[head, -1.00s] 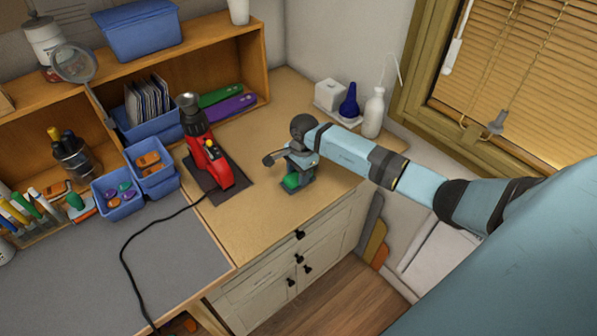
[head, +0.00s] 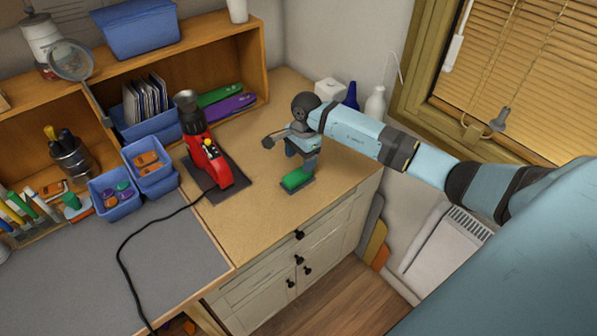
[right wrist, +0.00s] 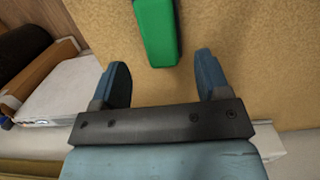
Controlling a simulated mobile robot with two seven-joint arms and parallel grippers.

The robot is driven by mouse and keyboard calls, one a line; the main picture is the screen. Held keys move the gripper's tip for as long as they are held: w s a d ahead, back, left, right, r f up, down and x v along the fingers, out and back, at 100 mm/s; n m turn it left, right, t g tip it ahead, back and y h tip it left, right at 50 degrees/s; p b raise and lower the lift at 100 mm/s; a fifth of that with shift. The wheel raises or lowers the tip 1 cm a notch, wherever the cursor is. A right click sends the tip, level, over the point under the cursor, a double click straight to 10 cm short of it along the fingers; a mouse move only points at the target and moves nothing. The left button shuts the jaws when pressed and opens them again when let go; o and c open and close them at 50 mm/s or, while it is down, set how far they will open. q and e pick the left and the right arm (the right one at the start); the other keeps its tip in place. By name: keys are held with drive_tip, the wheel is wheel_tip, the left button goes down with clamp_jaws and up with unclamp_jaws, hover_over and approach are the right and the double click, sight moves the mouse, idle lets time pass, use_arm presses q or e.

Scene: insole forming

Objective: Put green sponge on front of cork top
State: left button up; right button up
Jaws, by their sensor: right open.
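The green sponge (head: 296,180) lies on the cork top (head: 255,222), near its front edge, to the right of the red tool. In the right wrist view the sponge (right wrist: 158,32) shows just beyond the fingertips, over the tan cork surface (right wrist: 235,45). My right gripper (right wrist: 161,60) is open and empty, its two blue fingers apart with nothing between them. In the head view the right gripper (head: 302,160) hangs just above and behind the sponge. A dark patch shows along the sponge's edge. My left gripper is not in view.
A red tool (head: 208,160) stands on a dark pad left of the sponge, its black cable running over the grey mat (head: 170,265). A white bottle (head: 375,104) and a blue bottle (head: 350,95) stand at the back right. The cork front left is clear.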

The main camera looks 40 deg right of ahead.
wheel_tip(320, 180, up, 5)
drive_tip(key=b, duration=0.1)
drive_tip(key=s+a+f+m+t+y, duration=0.1)
drive_tip(key=s+a+m+y, duration=0.3)
drive_tip(key=a, duration=0.4)
drive_tip(key=s+a+m+t+y, duration=0.1)
drive_tip(key=s+a+m+y, duration=0.2)
drive_tip(key=a+y, duration=0.35)
drive_tip(key=s+a+f+m+t+y, duration=0.1)
drive_tip(key=s+a+m+y, duration=0.25)
drive_tip(key=a, duration=0.55)
drive_tip(key=s+d+f+n+t+h, duration=0.2)
drive_tip(key=s+f+n+t+h, duration=0.2)
drive_tip(key=n, duration=1.1)
drive_tip(key=s+d+f+n+t+h, duration=0.3)
drive_tip(key=s+f+n+h, duration=0.5)
drive_tip(key=s+f+n, duration=0.3)
drive_tip(key=s+n, duration=0.1)
drive_tip(key=n, duration=0.3)
drive_tip(key=shift+s+d+f+n+t, duration=0.25)
drive_tip(key=shift+s+d+n+t, duration=0.05)
drive_tip(key=shift+s+n+t, duration=0.1)
drive_tip(key=shift+r+p, duration=0.35)
